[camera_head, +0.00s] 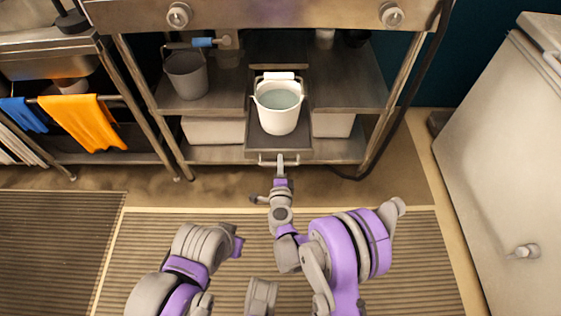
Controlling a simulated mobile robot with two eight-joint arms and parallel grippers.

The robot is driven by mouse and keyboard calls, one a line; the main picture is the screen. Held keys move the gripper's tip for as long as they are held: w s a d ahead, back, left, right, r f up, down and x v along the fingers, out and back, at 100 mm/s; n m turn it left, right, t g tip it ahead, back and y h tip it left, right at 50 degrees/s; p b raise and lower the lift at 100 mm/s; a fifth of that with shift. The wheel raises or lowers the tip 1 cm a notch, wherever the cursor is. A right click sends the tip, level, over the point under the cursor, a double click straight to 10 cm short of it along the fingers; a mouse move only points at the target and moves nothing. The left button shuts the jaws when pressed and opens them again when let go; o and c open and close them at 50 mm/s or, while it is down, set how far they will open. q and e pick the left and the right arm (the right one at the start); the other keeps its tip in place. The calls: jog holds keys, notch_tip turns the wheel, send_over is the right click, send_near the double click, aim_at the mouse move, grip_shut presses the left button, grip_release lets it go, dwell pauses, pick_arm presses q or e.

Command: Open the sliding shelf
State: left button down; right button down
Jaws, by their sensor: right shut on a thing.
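The sliding shelf (256,139) is a narrow grey tray in the middle of the metal rack, and it juts out past the rack's front. A white bucket (278,114) with pale liquid and a white-gripped handle stands upright on it. The shelf has a bar handle (267,162) at its front edge. My right gripper (281,161) is shut on this handle, with its arm reaching up from below. My left arm shows at the lower left, away from the shelf; its fingertips cannot be made out.
A grey bucket (188,76) with a blue-gripped handle stands on the rack's left side. White boxes (333,124) sit on the lower level. A steel cabinet (508,170) stands at the right. Orange cloth (80,120) hangs at the left. The ribbed floor mat (420,250) is clear.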

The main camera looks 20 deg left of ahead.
dwell(0.3)
jog(key=c, duration=1.1)
grip_release()
jog(key=shift+s, duration=0.1)
jog(key=v, duration=1)
jog(key=shift+s+d, duration=0.15)
jog(key=shift+s, duration=0.2)
jog(key=shift+r, duration=0.1)
